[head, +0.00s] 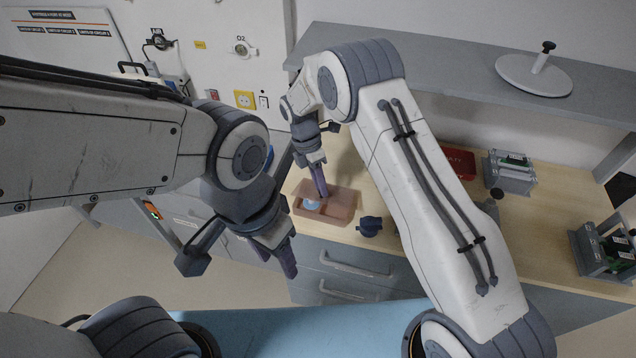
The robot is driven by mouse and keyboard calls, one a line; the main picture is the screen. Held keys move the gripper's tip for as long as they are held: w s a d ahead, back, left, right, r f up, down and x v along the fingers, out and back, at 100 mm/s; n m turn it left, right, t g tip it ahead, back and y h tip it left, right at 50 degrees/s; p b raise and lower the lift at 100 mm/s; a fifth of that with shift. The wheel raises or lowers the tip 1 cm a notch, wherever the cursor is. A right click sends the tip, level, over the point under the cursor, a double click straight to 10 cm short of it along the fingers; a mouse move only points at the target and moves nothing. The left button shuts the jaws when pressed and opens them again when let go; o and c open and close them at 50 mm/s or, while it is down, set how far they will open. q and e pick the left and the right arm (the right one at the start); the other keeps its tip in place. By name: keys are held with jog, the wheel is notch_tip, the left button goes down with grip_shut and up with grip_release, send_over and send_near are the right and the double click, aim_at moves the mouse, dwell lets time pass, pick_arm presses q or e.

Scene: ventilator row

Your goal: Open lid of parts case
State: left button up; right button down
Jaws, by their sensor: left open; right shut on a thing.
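The parts case (340,212) is a small translucent pinkish-orange box on the wooden counter, near its front edge. A pale blue-white round item shows inside its left part. My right gripper (322,194) points down at the case, with its fingers shut at the far side of the box. The fingers hide the spot they grip, and I cannot tell the lid's edge or its angle clearly. My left gripper (286,262) is open and empty, in front of the counter and lower left of the case, apart from it.
A dark blue knob-like part (369,226) lies just right of the case. A red box (457,162) and grey stands with green boards (512,172) are further right on the counter (540,215). A grey shelf (450,75) runs above. Drawers (350,268) lie below.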

jog(key=shift+w+d+r+g+y, duration=0.3)
jog(key=shift+w+r+g, duration=0.25)
jog(key=shift+w+g, duration=0.35)
jog(key=shift+r, duration=0.1)
jog(key=shift+s, duration=0.1)
jog(key=c, duration=0.8)
grip_release()
jog(key=shift+o, duration=0.2)
jog(key=shift+r+b, duration=0.25)
jog(key=shift+b, duration=0.25)
jog(key=s+d+r+b, duration=0.6)
jog(key=d+r, duration=0.3)
jog(key=r, duration=0.1)
jog(key=shift+s+d+r, duration=0.25)
jog(key=shift+d, duration=0.15)
